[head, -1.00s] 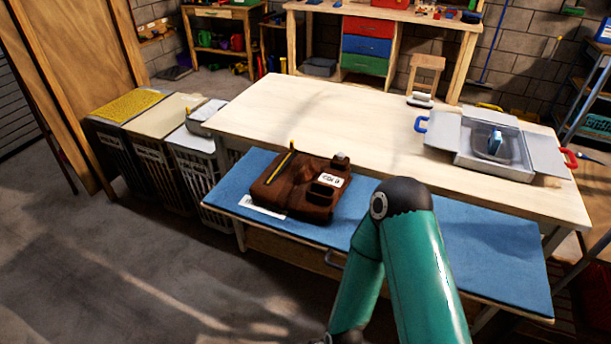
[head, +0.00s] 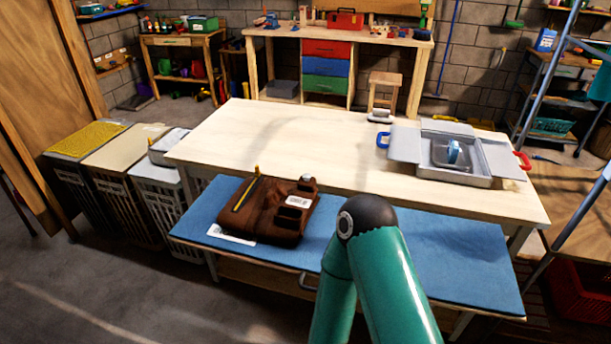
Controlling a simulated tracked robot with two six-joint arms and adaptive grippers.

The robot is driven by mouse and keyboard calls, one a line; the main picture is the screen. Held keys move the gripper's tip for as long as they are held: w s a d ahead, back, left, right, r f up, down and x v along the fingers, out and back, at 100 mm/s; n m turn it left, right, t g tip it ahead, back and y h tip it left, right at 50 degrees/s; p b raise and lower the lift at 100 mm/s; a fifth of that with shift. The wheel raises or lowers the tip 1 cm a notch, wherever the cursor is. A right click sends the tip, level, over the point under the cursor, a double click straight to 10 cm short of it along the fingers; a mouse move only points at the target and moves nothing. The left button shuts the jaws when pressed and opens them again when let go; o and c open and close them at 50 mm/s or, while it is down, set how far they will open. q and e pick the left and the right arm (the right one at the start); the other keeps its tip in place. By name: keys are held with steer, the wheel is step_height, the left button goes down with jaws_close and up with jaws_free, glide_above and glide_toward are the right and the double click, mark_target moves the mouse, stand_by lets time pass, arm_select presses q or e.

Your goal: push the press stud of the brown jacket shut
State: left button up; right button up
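The brown jacket (head: 272,222) lies folded on the blue mat (head: 440,262) at the near side of the table. A yellow-and-black pencil-like stick (head: 245,193) lies on its left part, and a white label (head: 297,201) shows on its right part. A small pale object (head: 306,182) sits at its back right edge. The press stud is too small to make out. One teal arm of mine reaches up from the bottom, right of the jacket; its gripper is out of the picture. My other gripper is not in view either.
An open grey box (head: 465,162) with a blue item inside stands at the table's right. The wooden tabletop (head: 300,140) is mostly clear. Lidded hampers (head: 115,165) stand along the left. A red crate (head: 580,290) is at lower right. A white slip (head: 230,235) lies beside the jacket.

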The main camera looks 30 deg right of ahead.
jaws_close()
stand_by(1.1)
